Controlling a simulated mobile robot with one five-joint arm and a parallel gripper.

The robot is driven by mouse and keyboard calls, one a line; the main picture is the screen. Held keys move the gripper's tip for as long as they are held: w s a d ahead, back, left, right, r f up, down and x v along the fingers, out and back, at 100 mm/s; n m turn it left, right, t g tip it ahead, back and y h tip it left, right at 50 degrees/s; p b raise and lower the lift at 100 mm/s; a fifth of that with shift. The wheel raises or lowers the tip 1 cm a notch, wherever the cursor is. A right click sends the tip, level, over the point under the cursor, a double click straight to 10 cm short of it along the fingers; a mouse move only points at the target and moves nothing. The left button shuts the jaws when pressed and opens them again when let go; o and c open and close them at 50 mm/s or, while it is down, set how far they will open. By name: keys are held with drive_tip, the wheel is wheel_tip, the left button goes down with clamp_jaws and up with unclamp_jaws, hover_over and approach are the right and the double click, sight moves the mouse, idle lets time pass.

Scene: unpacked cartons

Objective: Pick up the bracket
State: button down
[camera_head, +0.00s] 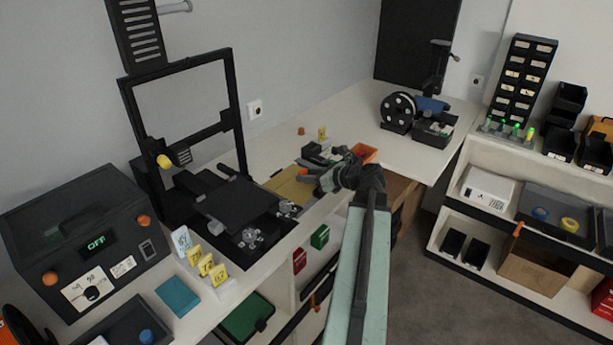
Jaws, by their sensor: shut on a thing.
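My gripper (308,174) is at the far end of my pale green arm, over the worktop beside a tan mat (287,188). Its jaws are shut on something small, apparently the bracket. The bracket's shape and colour cannot be made out clearly, because it is small here and the fingers and wrist largely cover it. Whether it still touches the surface cannot be told.
A black 3D printer frame (238,110) with a dark bed stands left of my gripper. An orange bin (364,153) and small dark boxes are close behind and right. Yellow number tags (206,265) stand at the front. The right worktop (345,115) has clear room.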

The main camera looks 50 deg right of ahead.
drive_tip(key=shift+r+p, duration=0.55)
drive_tip(key=shift+r, duration=0.05)
wheel_tip(320, 180, up, 3)
drive_tip(key=p, duration=0.3)
drive_tip(key=shift+r, duration=0.15)
drive_tip(key=s+d, duration=0.3)
drive_tip(key=s, duration=1.2)
drive_tip(key=shift+s+r+p, duration=0.25)
drive_tip(key=shift+s+p, duration=0.15)
drive_tip(key=shift+d, duration=0.1)
